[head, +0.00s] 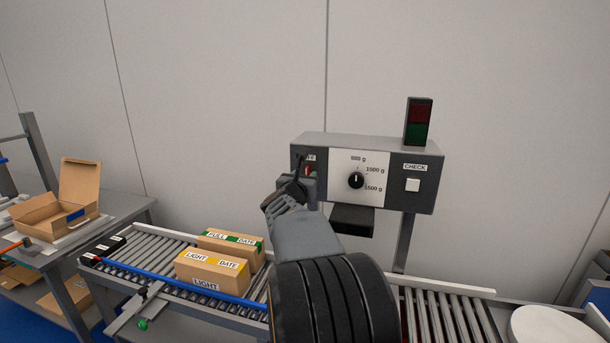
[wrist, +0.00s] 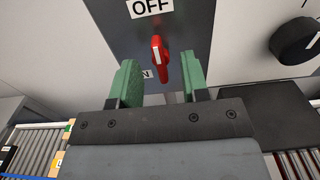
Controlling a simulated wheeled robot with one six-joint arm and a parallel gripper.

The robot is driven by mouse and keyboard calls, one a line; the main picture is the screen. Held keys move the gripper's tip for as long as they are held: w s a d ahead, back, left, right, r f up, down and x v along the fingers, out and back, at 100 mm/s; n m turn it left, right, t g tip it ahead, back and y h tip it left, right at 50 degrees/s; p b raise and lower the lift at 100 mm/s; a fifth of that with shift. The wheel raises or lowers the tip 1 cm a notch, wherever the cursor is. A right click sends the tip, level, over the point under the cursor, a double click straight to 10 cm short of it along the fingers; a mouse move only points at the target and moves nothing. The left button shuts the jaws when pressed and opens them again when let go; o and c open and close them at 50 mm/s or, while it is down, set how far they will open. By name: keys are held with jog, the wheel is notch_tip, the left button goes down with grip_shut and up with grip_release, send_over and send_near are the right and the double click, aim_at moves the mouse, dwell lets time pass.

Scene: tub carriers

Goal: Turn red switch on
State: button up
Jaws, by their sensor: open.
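The red switch (wrist: 160,60) is a small red lever with a pale mark on a dark plate. Its marked end points up toward the OFF label (wrist: 150,7). A second label (wrist: 148,74), of which an N shows, lies below and is partly hidden. My gripper (wrist: 160,64) is open. Its green fingers stand on both sides of the lever, with a gap on each side.
A black dial (head: 356,180) with gram marks is right of the switch, then a white CHECK button (head: 412,185). A red and green lamp (head: 418,121) stands on the box. A dark ledge (head: 352,219) juts out below. Cartons (head: 211,270) sit on the roller conveyor (head: 140,262) at left.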

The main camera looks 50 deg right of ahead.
jog(key=shift+w+d, duration=0.25)
jog(key=shift+d, duration=0.3)
jog(key=c, duration=0.7)
jog(key=shift+a, duration=0.15)
grip_shut()
jog(key=shift+w+f+n, duration=0.15)
jog(key=shift+n, duration=4.3)
jog(key=shift+w+f+n, duration=0.1)
jog(key=shift+n, duration=4.35)
